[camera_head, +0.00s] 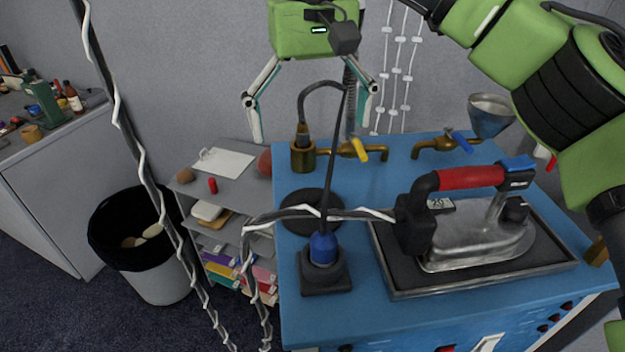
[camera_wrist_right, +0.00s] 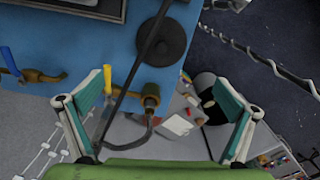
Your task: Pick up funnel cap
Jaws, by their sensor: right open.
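A metal funnel (camera_head: 491,112) stands at the back right of the blue bench, by a brass tap with a blue handle (camera_head: 462,142). I cannot single out a separate funnel cap in either view. My right gripper (camera_head: 309,132) is wide open and empty. It hangs at the back of the bench, left of the funnel, with its fingers on either side of the brass fitting and yellow-handled tap as seen from the head. In the right wrist view its fingers (camera_wrist_right: 162,80) are spread, with the bench between and beyond them. My left gripper is not in view.
An iron with a red handle (camera_head: 471,177) rests on a metal-rimmed tray (camera_head: 480,284). A dark rod rises from a blue-collared base (camera_head: 326,281). A cluttered shelf (camera_head: 240,182) and a black-lined bin (camera_head: 160,286) stand left. My right arm spans the upper right.

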